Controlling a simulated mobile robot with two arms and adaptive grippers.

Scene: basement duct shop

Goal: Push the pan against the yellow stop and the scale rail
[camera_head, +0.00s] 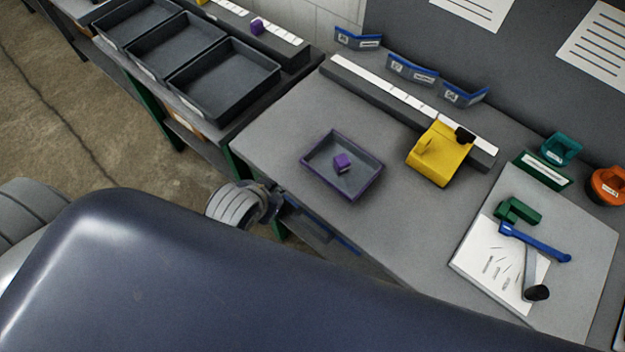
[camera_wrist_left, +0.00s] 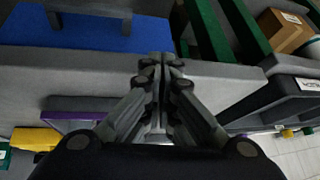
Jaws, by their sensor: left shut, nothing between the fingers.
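The pan (camera_head: 361,178) is a shallow grey tray with a purple rim, lying flat on the bench with a small purple block (camera_head: 342,161) in it. The yellow stop (camera_head: 440,160) sits right of the pan against the scale rail (camera_head: 372,88), a dark bar with a white strip. Bare bench shows between the pan and both. My left gripper (camera_head: 276,193) is at the bench's front edge, left of and nearer than the pan. In the left wrist view it (camera_wrist_left: 157,98) is shut and empty; the pan's purple rim (camera_wrist_left: 72,116) is partly hidden. My right gripper is not in view.
A white sheet (camera_head: 487,262) with a green block (camera_head: 517,210) and a blue-handled tool (camera_head: 535,243) lies at the right. Blue-edged label holders (camera_head: 412,70) stand behind the rail. Dark bins (camera_head: 225,80) fill the left bench. The bench left of the pan is clear.

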